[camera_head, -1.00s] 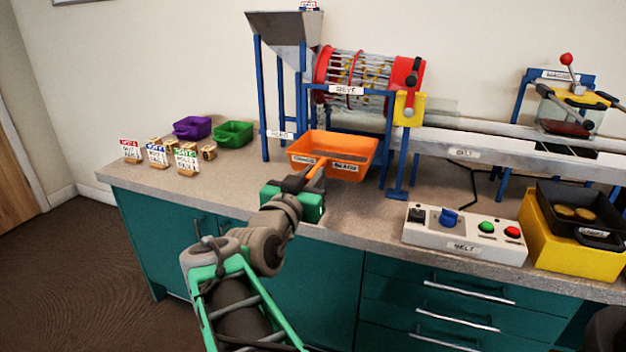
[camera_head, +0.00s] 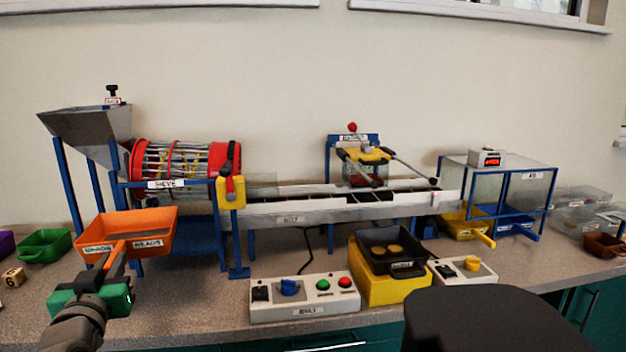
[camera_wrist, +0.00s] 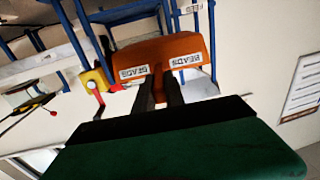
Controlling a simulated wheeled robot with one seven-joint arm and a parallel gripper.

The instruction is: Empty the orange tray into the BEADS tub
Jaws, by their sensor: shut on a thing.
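The orange tray (camera_head: 157,226) hangs in the air in front of the sieve's left legs. Its front carries two labels; one reads BEADS. My gripper (camera_head: 117,261) is shut on the tray's handle, below its front rim. In the wrist view the tray (camera_wrist: 190,50) is beyond the two fingers (camera_wrist: 160,90), which are closed together on it.
The sieve drum (camera_head: 190,160) and grey hopper (camera_head: 85,125) stand behind the tray. A long belt (camera_head: 290,212) runs right. The belt control box (camera_head: 305,296) and a yellow block (camera_head: 385,285) with a black tray (camera_head: 390,262) occupy the counter front. A green tray (camera_head: 45,246) is at left.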

